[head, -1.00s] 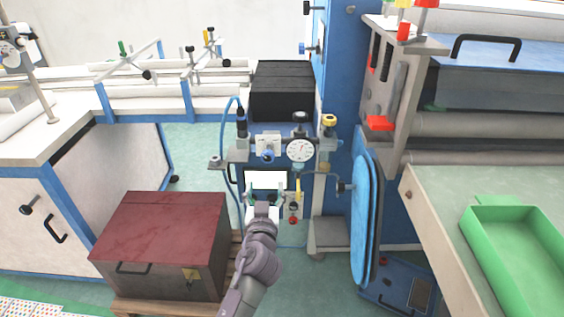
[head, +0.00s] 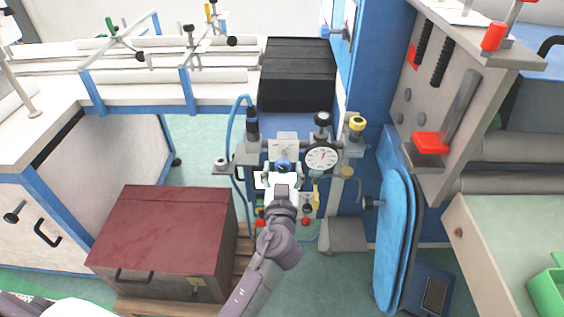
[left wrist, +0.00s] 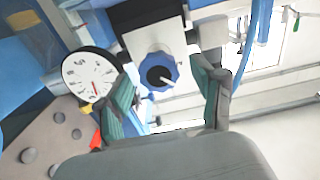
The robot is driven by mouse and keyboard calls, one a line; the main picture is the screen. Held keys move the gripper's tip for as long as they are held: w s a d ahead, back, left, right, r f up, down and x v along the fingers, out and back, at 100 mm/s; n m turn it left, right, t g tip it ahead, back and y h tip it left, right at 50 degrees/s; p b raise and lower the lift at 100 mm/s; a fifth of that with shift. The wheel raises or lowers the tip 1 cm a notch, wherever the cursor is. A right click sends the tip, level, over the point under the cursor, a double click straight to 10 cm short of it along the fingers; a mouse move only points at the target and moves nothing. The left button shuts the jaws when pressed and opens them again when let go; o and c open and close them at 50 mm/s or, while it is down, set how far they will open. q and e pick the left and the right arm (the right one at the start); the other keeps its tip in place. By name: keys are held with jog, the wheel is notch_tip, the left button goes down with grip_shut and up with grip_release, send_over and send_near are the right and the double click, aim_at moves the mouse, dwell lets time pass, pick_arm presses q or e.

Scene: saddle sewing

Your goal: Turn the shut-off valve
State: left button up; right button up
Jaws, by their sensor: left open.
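My left gripper (head: 282,173) is open in front of the pneumatic panel, its fingers pointing at a blue round knob (head: 283,164) below a pale block. In the left wrist view the knob (left wrist: 158,72) has a dark centre and sits between the two green-padded fingers (left wrist: 163,68); no finger visibly touches it. A yellow lever (head: 316,194) is lower right on the panel, beside the gripper. I cannot tell from looks alone which of these is the shut-off valve. My right gripper is not in view.
A round white gauge (head: 321,156) is right of the knob, and a yellow-topped fitting (head: 357,125) beyond it. A blue hose (head: 233,130) loops at the left. A dark red chest (head: 165,235) stands lower left; a blue padded panel (head: 393,235) stands to the right.

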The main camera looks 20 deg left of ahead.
pick_arm(q)
jog(key=shift+s, duration=0.1)
jog(key=shift+c, duration=0.5)
jog(key=c, duration=1)
jog(key=shift+c, duration=0.2)
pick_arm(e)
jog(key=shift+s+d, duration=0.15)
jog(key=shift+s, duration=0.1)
